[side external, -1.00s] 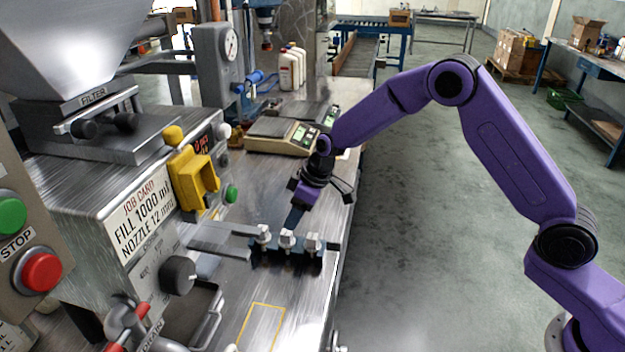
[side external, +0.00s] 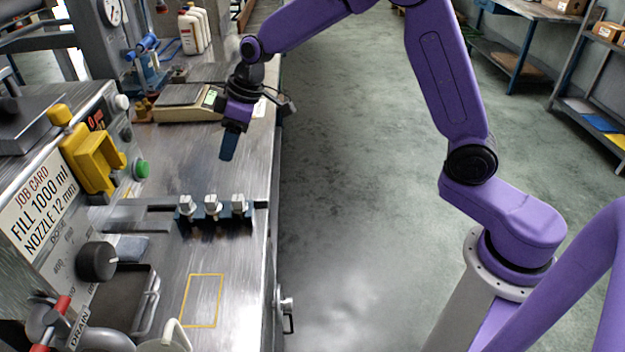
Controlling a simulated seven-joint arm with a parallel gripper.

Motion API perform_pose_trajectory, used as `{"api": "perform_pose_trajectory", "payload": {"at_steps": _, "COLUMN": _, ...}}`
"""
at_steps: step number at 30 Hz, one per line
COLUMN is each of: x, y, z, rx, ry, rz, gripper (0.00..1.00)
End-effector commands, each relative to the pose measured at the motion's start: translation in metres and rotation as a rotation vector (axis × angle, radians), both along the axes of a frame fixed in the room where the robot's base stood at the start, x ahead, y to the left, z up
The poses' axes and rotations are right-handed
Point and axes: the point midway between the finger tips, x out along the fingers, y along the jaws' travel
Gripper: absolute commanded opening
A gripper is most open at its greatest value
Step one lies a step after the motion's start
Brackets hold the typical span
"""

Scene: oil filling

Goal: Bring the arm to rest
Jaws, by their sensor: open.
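My purple arm reaches in from the right over the steel bench. My gripper (side external: 228,152) hangs pointing down above the bench, behind the nozzle rack and in front of the scale. Nothing shows in its jaws; from this side the gap between the fingers is hard to see. The dark rack (side external: 217,222) holds three metal nozzles (side external: 212,204) upright in a row. The gripper is clear of them.
A beige scale (side external: 187,103) and white bottles (side external: 190,32) stand behind. The filling machine with its job card (side external: 38,205), yellow lever part (side external: 92,160) and black dial (side external: 96,261) is at left. A yellow outlined rectangle (side external: 203,300) on the bench is empty. Open floor lies right.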

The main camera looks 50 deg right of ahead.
Motion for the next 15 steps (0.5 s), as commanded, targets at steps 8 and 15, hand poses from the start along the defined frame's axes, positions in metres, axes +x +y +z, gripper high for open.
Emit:
{"api": "perform_pose_trajectory", "payload": {"at_steps": 8, "x": -0.091, "y": 0.008, "z": 0.015, "rx": -0.036, "ry": 0.073, "rz": 0.083, "gripper": 0.57}}
{"api": "perform_pose_trajectory", "payload": {"at_steps": 15, "x": -0.179, "y": -0.006, "z": 0.023, "rx": -0.089, "ry": 0.133, "rz": 0.150, "gripper": 0.57}}
